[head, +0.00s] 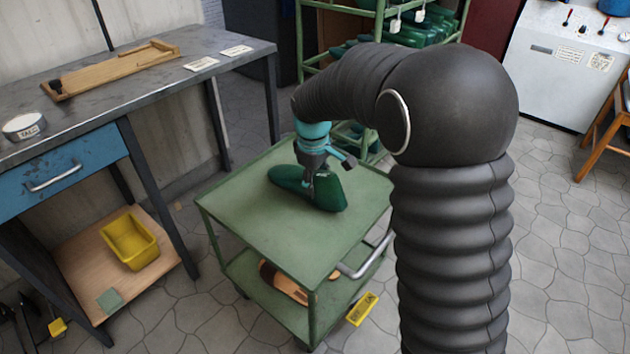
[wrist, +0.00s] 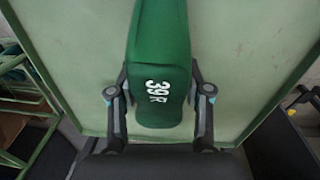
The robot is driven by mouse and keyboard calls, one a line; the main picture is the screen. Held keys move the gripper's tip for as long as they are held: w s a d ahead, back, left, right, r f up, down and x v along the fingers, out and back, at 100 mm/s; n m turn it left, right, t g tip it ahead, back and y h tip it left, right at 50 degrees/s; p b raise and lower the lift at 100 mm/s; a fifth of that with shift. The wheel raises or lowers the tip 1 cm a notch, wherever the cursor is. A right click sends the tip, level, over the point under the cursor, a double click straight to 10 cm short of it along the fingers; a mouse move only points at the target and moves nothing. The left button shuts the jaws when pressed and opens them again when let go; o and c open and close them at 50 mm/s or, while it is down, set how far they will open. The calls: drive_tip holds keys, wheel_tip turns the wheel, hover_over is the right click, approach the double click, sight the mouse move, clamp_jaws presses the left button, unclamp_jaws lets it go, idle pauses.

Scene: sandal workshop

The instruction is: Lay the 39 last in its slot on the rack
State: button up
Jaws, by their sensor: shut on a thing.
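A dark green last (head: 292,182) lies on the top of a green trolley (head: 260,228). In the wrist view the last (wrist: 160,60) carries the white marking "39R". My gripper (head: 318,182) is shut on the last near its heel end, with one finger on each side of it in the wrist view (wrist: 160,98). The last is at the trolley top; I cannot tell whether it still rests on it. The green rack (head: 300,40) stands behind the trolley with several green lasts (head: 405,35) on it. My arm hides part of the rack, and no empty slot shows clearly.
A workbench (head: 110,80) at left holds a wooden jig (head: 115,68), a round tin (head: 24,126) and paper labels (head: 200,64). A yellow bin (head: 130,241) sits on its lower shelf. A grey machine (head: 565,55) stands at the back right.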

drive_tip(key=shift+f, duration=0.15)
drive_tip(key=o, duration=1.2)
drive_tip(key=shift+o, duration=0.2)
